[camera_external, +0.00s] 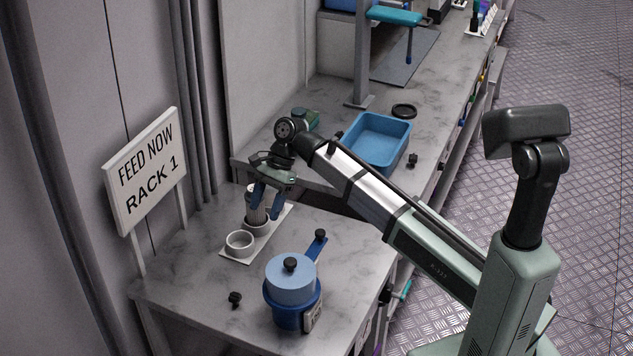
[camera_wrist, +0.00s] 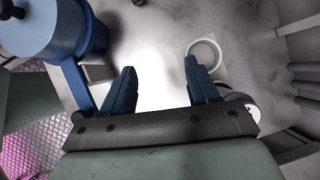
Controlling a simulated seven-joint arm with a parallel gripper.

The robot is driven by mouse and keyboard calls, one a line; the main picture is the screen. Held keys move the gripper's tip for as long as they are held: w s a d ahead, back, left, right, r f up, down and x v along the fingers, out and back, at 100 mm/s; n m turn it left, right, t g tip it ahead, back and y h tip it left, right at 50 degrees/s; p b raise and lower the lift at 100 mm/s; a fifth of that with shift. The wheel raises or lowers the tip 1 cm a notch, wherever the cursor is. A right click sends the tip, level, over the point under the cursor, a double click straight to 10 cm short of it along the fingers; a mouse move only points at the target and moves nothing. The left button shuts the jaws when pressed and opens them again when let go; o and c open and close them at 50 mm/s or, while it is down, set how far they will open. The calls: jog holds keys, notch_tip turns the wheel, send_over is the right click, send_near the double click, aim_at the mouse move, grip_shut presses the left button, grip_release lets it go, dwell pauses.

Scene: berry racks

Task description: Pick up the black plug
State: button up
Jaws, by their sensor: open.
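Several small black knobbed pieces show, and I cannot tell for sure which is the black plug. One black plug-like piece (camera_external: 235,299) lies on the near table, front left of the blue pot; a dark piece (camera_wrist: 138,2) at the top edge of the wrist view looks like the same one. Another black knob (camera_external: 320,235) sits at the end of the pot's blue handle. My gripper (camera_external: 267,210) is open, above the white tray behind the pot. In the wrist view its blue fingers (camera_wrist: 160,70) are apart with nothing between them.
The blue pot (camera_external: 290,305) with its lid stands near the table's front. The white tray (camera_external: 232,252) holds a white cup (camera_external: 240,243) and a ribbed cylinder (camera_external: 254,205). A blue bin (camera_external: 372,143) and another black piece (camera_external: 412,160) are on the far bench. The table's left front is mostly clear.

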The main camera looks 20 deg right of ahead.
jog(key=w+d+m+t+y, duration=0.15)
jog(key=w+d, duration=0.35)
jog(key=d, duration=0.6)
jog(key=w+d+m+t+y, duration=0.1)
jog(key=w+d+m+y, duration=0.2)
jog(key=d, duration=0.7)
jog(key=w+d+m+t, duration=0.1)
jog(key=w+d+m, duration=0.1)
jog(key=w+d, duration=0.65)
jog(key=s+d+m+t+y, duration=0.1)
jog(key=s+d+m+t, duration=0.15)
jog(key=d, duration=1.45)
jog(key=s+d+m+t+y, duration=0.15)
jog(key=d+m+t, duration=0.25)
jog(key=d, duration=1.2)
send_near(409, 157)
jog(key=shift+h, duration=0.5)
jog(key=x, duration=0.5)
jog(key=shift+w+a+r, duration=0.1)
jog(key=shift+r, duration=0.1)
jog(key=shift+f+x, duration=0.25)
jog(key=shift+x, duration=2.35)
jog(key=c, duration=1)
